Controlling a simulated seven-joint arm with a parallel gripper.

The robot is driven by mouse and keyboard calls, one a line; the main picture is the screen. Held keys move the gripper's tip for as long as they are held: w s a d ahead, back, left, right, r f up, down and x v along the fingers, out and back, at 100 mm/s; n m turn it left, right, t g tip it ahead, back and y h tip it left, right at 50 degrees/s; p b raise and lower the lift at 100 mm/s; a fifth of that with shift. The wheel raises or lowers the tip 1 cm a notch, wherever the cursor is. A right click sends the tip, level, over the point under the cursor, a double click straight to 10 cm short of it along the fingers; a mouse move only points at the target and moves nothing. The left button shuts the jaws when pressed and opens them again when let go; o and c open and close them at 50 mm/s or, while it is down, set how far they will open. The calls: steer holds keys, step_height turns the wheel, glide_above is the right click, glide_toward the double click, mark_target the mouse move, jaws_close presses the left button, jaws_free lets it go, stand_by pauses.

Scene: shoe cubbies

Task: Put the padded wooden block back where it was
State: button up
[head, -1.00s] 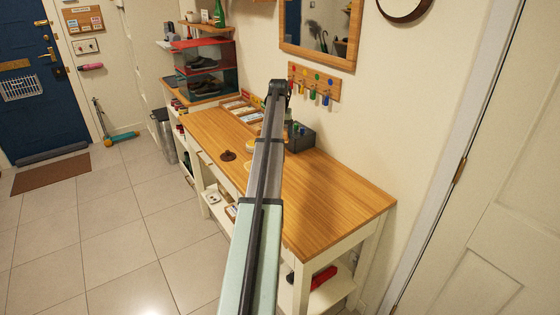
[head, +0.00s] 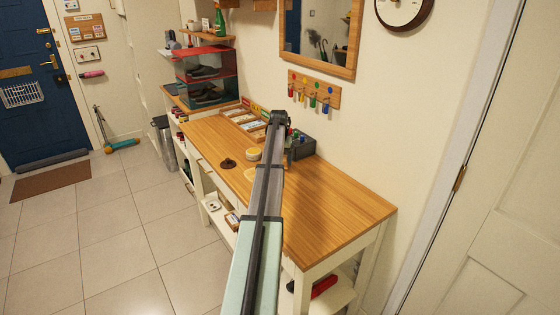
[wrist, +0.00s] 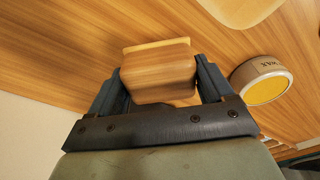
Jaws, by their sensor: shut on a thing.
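The padded wooden block (wrist: 158,76) is brown with a pale strip along its far edge. In the wrist view it sits between the two dark fingers of my gripper (wrist: 159,66), which is shut on it. The wooden tabletop (wrist: 60,50) shows behind it; I cannot tell whether the block touches it. In the head view my arm's end (head: 280,118) is over the back of the bench (head: 330,205), left of a dark grey box. The block is hidden there behind my arm.
A round wax tin (wrist: 262,82) is right of my gripper; it also shows in the head view (head: 253,154). A pale yellow pad (head: 250,174) and a dark brown object (head: 228,163) lie nearby. The grey box (head: 303,149) holds bottles. The bench's front right is clear.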

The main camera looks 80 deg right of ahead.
steer(key=shift+f, duration=0.35)
steer(key=shift+f, duration=0.1)
steer(key=o, duration=0.8)
step_height(320, 180, up, 12)
steer(key=a, duration=0.1)
steer(key=shift+a, duration=0.4)
